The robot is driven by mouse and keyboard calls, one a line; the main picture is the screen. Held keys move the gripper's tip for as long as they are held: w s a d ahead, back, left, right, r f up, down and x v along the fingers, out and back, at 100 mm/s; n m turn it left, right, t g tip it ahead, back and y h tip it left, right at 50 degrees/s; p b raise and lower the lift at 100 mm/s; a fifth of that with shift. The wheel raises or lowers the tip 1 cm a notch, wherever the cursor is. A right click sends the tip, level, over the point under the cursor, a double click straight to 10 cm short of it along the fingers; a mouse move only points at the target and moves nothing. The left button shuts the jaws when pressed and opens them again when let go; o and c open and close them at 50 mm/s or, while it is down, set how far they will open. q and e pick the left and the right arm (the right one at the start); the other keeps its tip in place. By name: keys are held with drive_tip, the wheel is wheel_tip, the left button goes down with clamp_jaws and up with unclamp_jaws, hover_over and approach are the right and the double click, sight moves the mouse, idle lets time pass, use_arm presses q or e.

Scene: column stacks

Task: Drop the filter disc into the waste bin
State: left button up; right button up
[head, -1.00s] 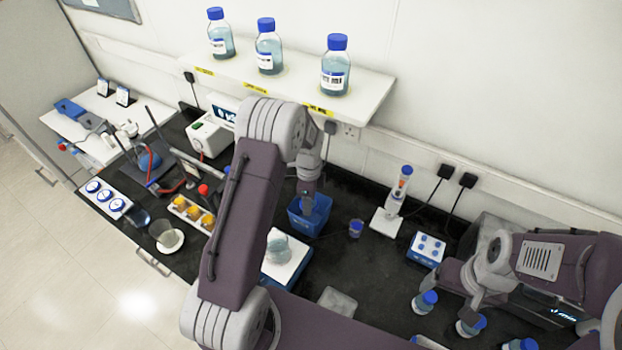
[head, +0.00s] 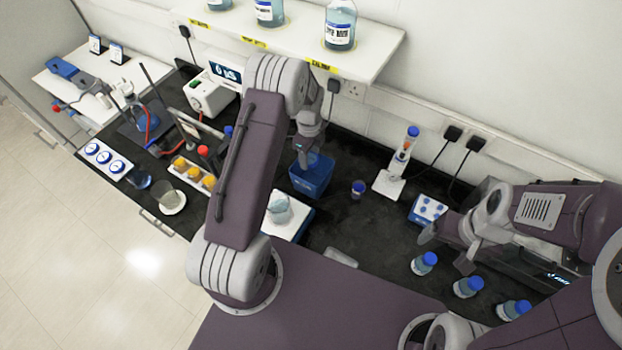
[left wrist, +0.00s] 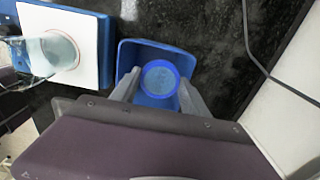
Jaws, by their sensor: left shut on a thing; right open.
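The blue waste bin (head: 316,184) stands on the black bench in the middle of the head view; its wall also shows in the left wrist view (left wrist: 127,55). My left gripper (head: 303,163) points down over the bin's opening. In the left wrist view my left gripper (left wrist: 160,90) is shut on the filter disc (left wrist: 160,77), a round piece with a blue rim and paler middle, seen against the bin's opening. The disc is hidden in the head view. My right gripper (head: 446,249) is open and empty, above the bench near the blue-capped bottles.
A white-topped device (head: 290,222) with a glass beaker (head: 279,210) stands close to the bin. A small blue-capped jar (head: 358,190) and a white stand (head: 390,184) are to its right. A shelf (head: 370,50) with bottles hangs behind. A cable (left wrist: 250,50) runs beside the bin.

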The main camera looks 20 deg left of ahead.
use_arm(q)
drive_tip(key=shift+f, duration=0.15)
drive_tip(key=o, duration=1.4)
